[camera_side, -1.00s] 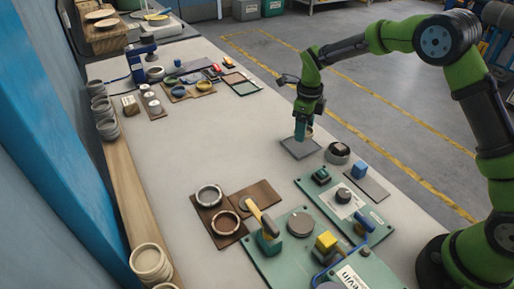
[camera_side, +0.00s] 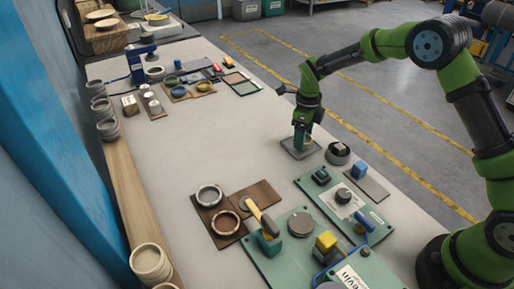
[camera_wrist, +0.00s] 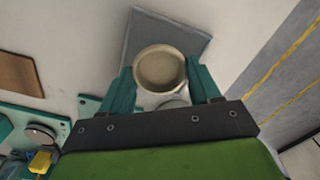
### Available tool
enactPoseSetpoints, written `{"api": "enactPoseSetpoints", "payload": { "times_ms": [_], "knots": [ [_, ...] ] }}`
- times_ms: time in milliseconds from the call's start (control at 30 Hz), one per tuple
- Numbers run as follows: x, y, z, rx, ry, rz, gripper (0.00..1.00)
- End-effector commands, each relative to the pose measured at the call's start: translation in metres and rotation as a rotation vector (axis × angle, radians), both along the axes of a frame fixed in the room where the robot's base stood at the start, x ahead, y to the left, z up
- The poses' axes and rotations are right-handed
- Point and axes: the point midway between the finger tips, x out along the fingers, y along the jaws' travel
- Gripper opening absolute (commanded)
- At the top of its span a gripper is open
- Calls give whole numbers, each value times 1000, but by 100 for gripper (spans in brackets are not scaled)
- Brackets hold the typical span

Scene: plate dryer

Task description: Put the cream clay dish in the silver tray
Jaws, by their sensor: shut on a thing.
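My gripper (camera_side: 302,140) is low over the flat grey square tray (camera_side: 297,154), which looks like the silver tray, on the right side of the bench. In the wrist view, the round cream clay dish (camera_wrist: 160,68) sits between the two teal fingers of my gripper (camera_wrist: 164,84), which are shut on it. The dish looks level, with its opening facing the camera. The tray also shows in the wrist view (camera_wrist: 146,27), behind and partly covered by the dish. I cannot tell whether the dish touches the tray.
A round dark-topped grey pot (camera_side: 338,153) stands close to the tray's right. Green boards (camera_side: 318,192) with fixtures lie nearer the front. Brown mats (camera_side: 222,226) with round dishes lie at front left. The bench left of the tray is clear.

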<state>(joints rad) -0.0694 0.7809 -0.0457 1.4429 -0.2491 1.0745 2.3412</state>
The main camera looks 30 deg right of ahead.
Motion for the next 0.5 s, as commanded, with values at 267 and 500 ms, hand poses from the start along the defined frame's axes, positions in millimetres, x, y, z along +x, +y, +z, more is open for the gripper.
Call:
{"api": "enactPoseSetpoints", "payload": {
  "times_ms": [267,500],
  "knots": [
    [0,0,-6,0,0,0,32],
    [0,0,-7,0,0,0,82]
  ]
}}
